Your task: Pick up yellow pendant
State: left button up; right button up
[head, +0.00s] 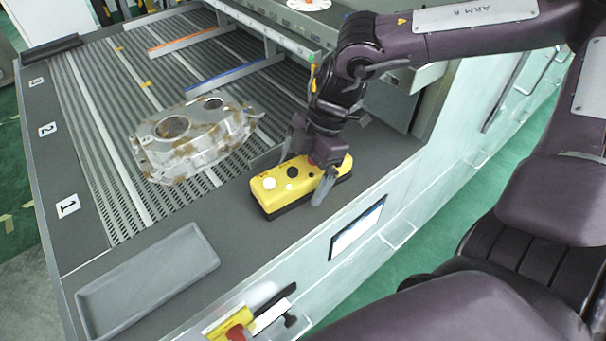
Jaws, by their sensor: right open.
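The yellow pendant (265,194) is a box with black and white round buttons on top and a dark base. It lies on the dark grey edge of the table, right of the casting. My right gripper (304,174) is open and comes down over the pendant from above. One finger shows at the far side and one at the near side, with the pendant between them. Whether the fingers touch it cannot be told. My left gripper is not in view.
An aluminium casting (206,150) with brown stains lies on the slatted bed (100,85). A grey tray (150,282) sits at the front left. A metal rail (275,35) crosses behind my right arm. Bare table edge (225,222) lies between tray and pendant.

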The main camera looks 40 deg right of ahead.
jog(key=c, duration=1.4)
jog(key=shift+w+r, duration=0.1)
jog(key=shift+r, duration=0.05)
notch_tip(320, 180, up, 16)
jog(key=b, duration=0.3)
notch_tip(320, 180, up, 12)
send_over(302, 167)
